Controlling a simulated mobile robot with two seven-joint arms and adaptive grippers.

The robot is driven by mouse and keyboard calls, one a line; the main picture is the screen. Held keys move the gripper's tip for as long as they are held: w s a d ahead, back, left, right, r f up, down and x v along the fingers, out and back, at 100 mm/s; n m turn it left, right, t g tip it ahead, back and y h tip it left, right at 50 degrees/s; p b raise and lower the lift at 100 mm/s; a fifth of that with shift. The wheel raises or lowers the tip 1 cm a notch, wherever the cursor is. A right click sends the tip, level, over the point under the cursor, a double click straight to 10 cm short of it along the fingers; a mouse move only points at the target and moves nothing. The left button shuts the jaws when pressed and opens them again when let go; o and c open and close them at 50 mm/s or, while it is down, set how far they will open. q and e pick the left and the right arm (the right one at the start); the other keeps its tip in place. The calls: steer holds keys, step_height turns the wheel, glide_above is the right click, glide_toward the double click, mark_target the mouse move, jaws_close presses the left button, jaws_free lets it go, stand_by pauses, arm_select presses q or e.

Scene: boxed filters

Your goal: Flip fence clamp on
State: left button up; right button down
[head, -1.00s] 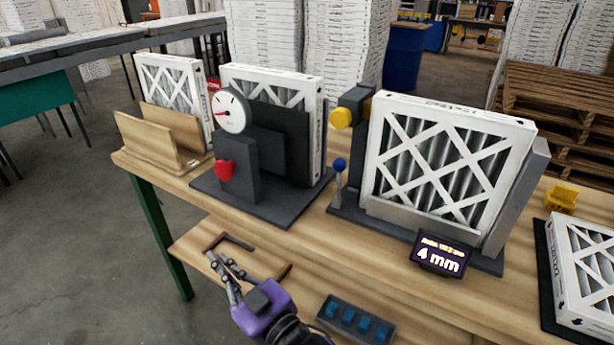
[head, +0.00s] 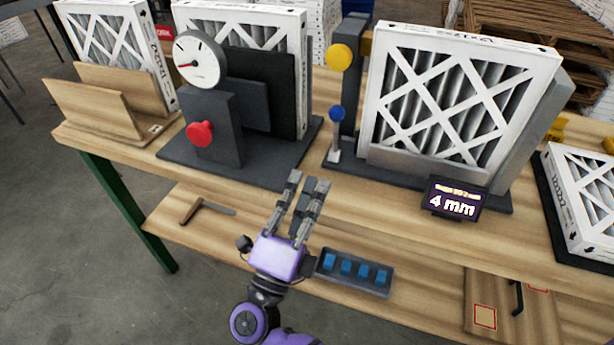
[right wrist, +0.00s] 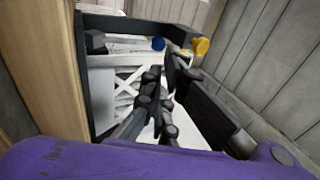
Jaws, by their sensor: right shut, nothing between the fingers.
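The fence fixture (head: 343,172) is a dark base holding a white boxed filter (head: 455,95) upright between a low front plate and a side wall. A small upright lever with a blue knob (head: 336,113) stands at its left front. A yellow knob (head: 340,57) is on a dark post behind the lever. My right gripper (head: 309,179) is shut and empty, pointing away from me, in front of and below the lever and apart from it. The blue knob (right wrist: 158,44) and yellow knob (right wrist: 201,46) also show in the right wrist view. My left gripper is out of view.
A display (head: 455,200) reads 4 mm before the fixture. A gauge stand with a red knob (head: 200,132) is to the left, with a filter behind it. A wooden rack (head: 90,115) stands farther left.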

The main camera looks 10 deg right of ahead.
mark_target(334, 119)
steer(key=p+x, duration=0.3)
steer(key=x, duration=0.7)
steer(key=shift+w+r, duration=0.15)
steer(key=shift+r, duration=0.15)
steer(key=shift+w+d+r, duration=0.1)
steer(key=shift+w+d, duration=0.15)
steer(key=shift+w, duration=0.15)
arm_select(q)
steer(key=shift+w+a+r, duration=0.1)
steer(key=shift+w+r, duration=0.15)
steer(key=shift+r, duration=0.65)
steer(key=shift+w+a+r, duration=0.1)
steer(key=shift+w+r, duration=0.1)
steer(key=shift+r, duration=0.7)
arm_select(e)
steer(key=shift+w+d, duration=0.1)
